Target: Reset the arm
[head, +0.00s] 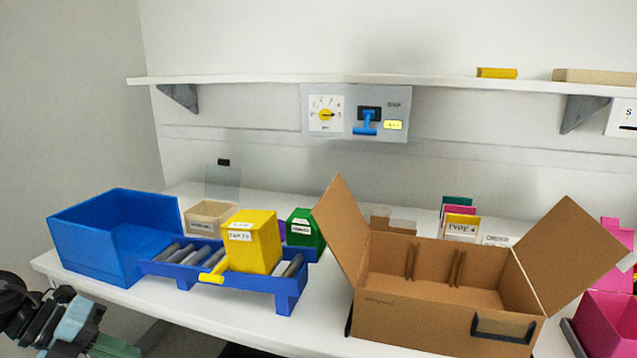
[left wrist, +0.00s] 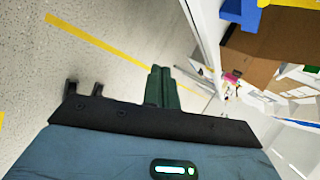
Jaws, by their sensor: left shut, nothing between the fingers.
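My left arm comes in at the lower left of the head view, beside and below the table's left front corner. My left gripper (head: 118,347) shows there as green fingers cut by the bottom edge. In the left wrist view the green fingers (left wrist: 161,86) are together, shut and empty, over the floor. The grey switch panel (head: 350,92) is on the wall under the shelf, far from the gripper. It has a white dial with a yellow knob (head: 326,115) and a blue lever handle (head: 366,124). My right gripper is not in view.
The white table (head: 190,313) holds a blue bin (head: 88,245), a blue rack (head: 290,297) with a yellow box (head: 252,240), a green box (head: 303,228) and an open cardboard box (head: 430,325). Pink bins (head: 605,325) stand at right. Open floor (left wrist: 60,60) lies left of the table.

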